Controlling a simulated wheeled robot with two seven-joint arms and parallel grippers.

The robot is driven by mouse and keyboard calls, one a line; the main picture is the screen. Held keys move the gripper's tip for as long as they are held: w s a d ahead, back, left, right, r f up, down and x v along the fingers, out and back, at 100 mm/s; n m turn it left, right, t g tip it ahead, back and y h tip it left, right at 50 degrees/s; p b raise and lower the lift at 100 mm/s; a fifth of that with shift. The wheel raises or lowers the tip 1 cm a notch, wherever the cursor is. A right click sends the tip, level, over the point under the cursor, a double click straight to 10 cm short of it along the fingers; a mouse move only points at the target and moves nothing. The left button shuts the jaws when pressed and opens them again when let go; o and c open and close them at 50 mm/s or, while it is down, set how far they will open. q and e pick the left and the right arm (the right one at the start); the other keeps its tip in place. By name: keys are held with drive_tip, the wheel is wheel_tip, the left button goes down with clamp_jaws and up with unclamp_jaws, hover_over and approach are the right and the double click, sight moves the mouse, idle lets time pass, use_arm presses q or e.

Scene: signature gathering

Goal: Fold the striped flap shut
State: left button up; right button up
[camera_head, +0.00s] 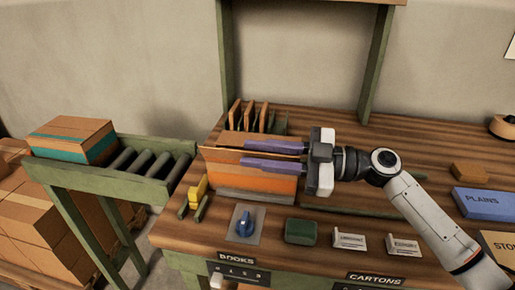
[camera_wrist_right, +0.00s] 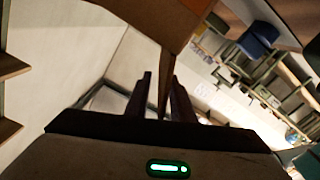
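An orange-brown carton (camera_head: 255,184) stands on the wooden workbench, with thin cardboard flaps (camera_head: 222,154) at its top. I cannot make out clear stripes on any flap. My right gripper (camera_head: 246,153) reaches in from the right. Its two purple fingers lie apart, one above the other, at the carton's top. In the right wrist view the fingers (camera_wrist_right: 160,77) stand on either side of a thin brown cardboard edge (camera_wrist_right: 165,72), with a gap visible. Part of the carton is hidden behind the fingers. My left gripper does not show clearly in either view.
Upright brown boards (camera_head: 251,116) stand in a rack behind the carton. A blue knob (camera_head: 245,224), a green block (camera_head: 300,231) and small label cards (camera_head: 348,240) lie in front. A blue PLAINS box (camera_head: 488,203) is at right. A roller conveyor (camera_head: 143,162) holds a taped box (camera_head: 73,139) at left.

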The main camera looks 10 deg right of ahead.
drive_tip(key=shift+a, duration=0.15)
clamp_jaws()
